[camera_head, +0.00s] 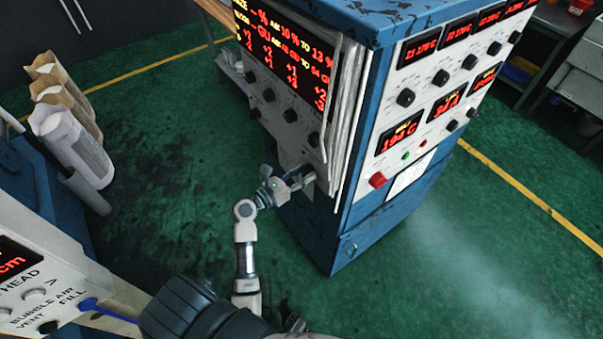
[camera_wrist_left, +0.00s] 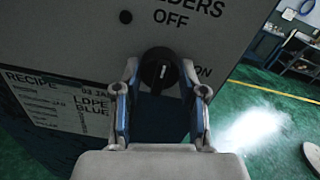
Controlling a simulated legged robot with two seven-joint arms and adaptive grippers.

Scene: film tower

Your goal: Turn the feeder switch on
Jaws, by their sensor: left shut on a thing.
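The feeder switch is a black round knob (camera_wrist_left: 160,70) on the grey cabinet panel, seen in the left wrist view. The printed word OFF is above it and ON is to its right. A white mark on the knob stands near upright, roughly towards OFF. My left gripper (camera_wrist_left: 161,98) has one finger on each side of the knob and is shut on it. In the head view my left gripper (camera_head: 303,181) is at the lower side panel of the blue cabinet (camera_head: 310,231), and the knob is hidden there. My right gripper is not in view.
Other black knobs (camera_head: 405,97) and a red button (camera_head: 378,179) are on the cabinet's panels. A recipe sheet (camera_wrist_left: 60,100) is left of the switch. Sacks (camera_head: 70,130) stand at the left. A white control panel (camera_head: 40,285) is at lower left. Green floor lies open between.

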